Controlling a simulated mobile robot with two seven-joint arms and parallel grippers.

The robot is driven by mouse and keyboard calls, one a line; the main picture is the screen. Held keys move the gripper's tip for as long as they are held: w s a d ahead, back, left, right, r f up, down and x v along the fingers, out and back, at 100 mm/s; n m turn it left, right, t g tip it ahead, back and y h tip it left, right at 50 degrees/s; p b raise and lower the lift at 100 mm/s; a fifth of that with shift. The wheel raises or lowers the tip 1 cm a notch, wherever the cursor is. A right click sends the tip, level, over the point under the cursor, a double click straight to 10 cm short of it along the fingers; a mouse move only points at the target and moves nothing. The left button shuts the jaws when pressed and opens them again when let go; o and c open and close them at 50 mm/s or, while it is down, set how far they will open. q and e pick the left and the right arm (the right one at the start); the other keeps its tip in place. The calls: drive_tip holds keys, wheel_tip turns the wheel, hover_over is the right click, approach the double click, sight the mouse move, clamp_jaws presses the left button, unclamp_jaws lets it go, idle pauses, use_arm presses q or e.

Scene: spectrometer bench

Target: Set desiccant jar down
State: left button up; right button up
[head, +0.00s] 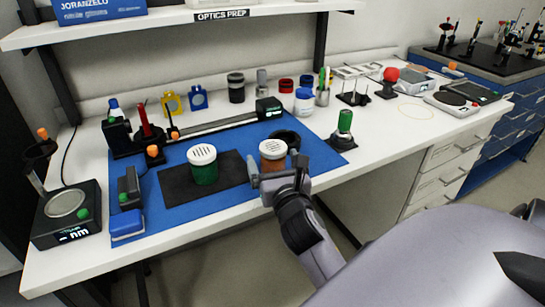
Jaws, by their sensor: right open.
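Two jars with white slotted lids, both looking like desiccant jars, stand upright. The green jar (204,173) is on the black mat (172,185). The orange jar (272,157) stands to its right, over the blue mat (230,198). My right gripper (276,170) is at the orange jar from the near side, its jaws open, one finger at the jar's left and the other near its right side. The gripper hides the jar's lower part, so I cannot tell how its base meets the mat. My left gripper is not in view.
A dark ring (287,137) lies just behind the orange jar. A green-topped post on a black base (342,139) stands to the right. A rail (215,125) and several optics parts line the back. Bare white bench (385,140) shows at the right.

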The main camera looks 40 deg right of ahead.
sight(271, 149)
drive_tip(key=shift+d+x, duration=0.2)
drive_tip(key=shift+x, duration=1.15)
drive_tip(key=shift+d+x, duration=0.2)
drive_tip(key=shift+x, duration=1.1)
drive_tip(key=shift+s+f, duration=0.1)
drive_tip(key=shift+s, duration=0.1)
drive_tip(key=c, duration=1.2)
